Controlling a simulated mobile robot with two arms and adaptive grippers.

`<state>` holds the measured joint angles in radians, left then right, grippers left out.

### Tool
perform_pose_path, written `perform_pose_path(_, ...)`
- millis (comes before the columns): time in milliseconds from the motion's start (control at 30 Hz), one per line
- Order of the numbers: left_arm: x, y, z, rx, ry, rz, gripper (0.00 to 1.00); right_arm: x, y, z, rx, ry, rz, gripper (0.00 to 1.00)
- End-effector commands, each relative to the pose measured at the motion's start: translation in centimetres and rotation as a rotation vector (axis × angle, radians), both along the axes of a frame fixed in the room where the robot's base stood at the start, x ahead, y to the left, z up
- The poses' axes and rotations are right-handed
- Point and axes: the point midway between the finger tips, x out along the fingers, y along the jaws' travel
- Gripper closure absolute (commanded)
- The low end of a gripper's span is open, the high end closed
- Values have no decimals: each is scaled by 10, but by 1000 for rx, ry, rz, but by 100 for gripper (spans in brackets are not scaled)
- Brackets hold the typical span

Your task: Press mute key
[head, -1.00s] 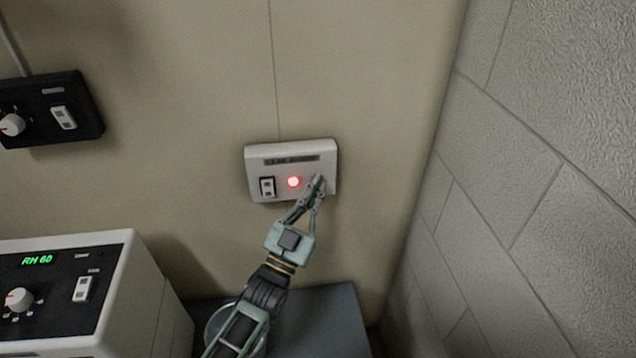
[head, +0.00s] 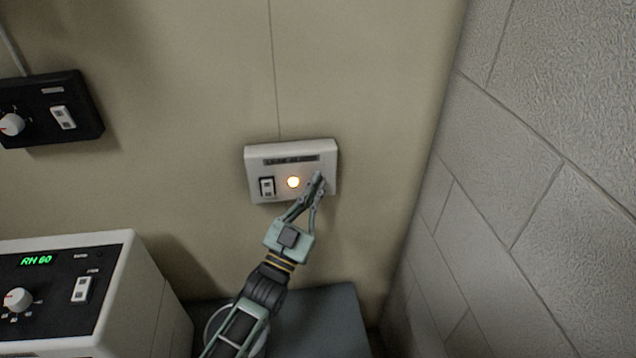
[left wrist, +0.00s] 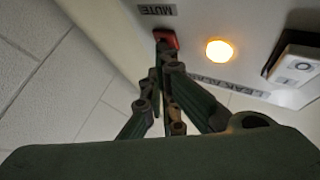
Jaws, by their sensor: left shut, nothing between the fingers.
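The white alarm box (head: 290,149) is fixed to the beige wall, with a dark label strip along its top. Its round lamp (head: 293,182) glows amber-white, and the lamp also shows in the left wrist view (left wrist: 220,50). The red mute key (left wrist: 166,38) sits beside the printed word MUTE in the left wrist view; in the head view my fingers hide it. My left gripper (head: 319,178) is shut and empty, its fingertips at the box's right side. In the left wrist view its tips (left wrist: 163,50) are right at the key and appear to touch it. My right gripper is out of view.
A white rocker switch (head: 267,187) is on the box's left side. A black control box (head: 85,100) hangs at upper left. A grey block wall (head: 540,180) bounds the right.

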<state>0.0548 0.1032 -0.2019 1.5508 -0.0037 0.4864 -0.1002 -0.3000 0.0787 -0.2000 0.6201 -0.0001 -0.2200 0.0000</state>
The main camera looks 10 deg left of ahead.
Motion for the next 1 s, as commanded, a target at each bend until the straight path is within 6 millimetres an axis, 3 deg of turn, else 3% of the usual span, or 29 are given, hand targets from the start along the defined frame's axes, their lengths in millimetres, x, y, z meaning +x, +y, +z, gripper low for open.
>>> perform_pose_path(333, -15, -6, 1, -2, 1, -1, 100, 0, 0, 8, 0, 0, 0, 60)
perform_pose_path(733, -19, -8, 0, -1, 1, 0, 100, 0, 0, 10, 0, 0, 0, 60)
perform_pose_path(1000, -43, -18, 1, -1, 2, 0, 100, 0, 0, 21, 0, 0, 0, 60)
